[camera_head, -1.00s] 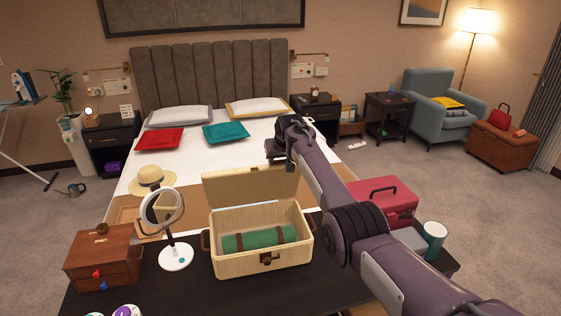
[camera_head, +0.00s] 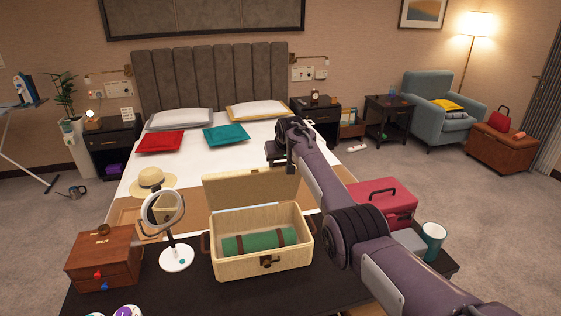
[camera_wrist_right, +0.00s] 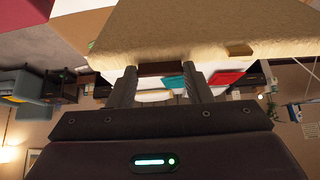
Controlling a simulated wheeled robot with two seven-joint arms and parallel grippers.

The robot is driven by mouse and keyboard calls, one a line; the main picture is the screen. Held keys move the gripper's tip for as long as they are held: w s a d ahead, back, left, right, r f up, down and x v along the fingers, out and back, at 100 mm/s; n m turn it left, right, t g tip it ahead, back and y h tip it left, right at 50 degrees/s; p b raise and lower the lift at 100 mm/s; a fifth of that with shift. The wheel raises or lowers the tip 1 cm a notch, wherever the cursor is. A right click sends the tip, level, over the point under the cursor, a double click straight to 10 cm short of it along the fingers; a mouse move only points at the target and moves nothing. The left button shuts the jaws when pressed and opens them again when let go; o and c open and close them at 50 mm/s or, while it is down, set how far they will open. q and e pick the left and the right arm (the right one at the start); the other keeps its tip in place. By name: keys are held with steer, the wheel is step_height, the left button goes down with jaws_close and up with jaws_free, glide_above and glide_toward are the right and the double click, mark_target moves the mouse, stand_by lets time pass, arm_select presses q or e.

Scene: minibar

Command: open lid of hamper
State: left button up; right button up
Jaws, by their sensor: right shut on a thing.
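The woven cream hamper (camera_head: 262,259) stands on the dark bench at the foot of the bed, and a green roll with brown straps (camera_head: 258,242) lies inside it. Its lid (camera_head: 245,188) is raised at the back, standing about upright and leaning slightly. My right gripper (camera_head: 290,165) is at the lid's top right edge. In the right wrist view, a brown strip at the edge of the lid (camera_wrist_right: 180,35) sits between the fingers of my right gripper (camera_wrist_right: 163,75), which is shut on it. The exact contact is partly hidden. My left gripper is not in view.
A round mirror (camera_head: 163,208) and a wooden drawer box (camera_head: 103,257) stand left of the hamper. A straw hat (camera_head: 152,181) lies behind the mirror. A red case (camera_head: 388,203) and a cup (camera_head: 433,241) are to the right, beyond my right arm.

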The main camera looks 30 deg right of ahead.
steer(key=shift+w, duration=0.1)
steer(key=o, duration=1.4)
steer(key=shift+r, duration=0.1)
arm_select(q)
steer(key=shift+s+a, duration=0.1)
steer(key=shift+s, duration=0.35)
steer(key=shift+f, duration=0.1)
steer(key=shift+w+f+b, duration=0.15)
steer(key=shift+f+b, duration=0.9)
steer(key=shift+b, duration=0.1)
arm_select(e)
steer(key=v, duration=0.8)
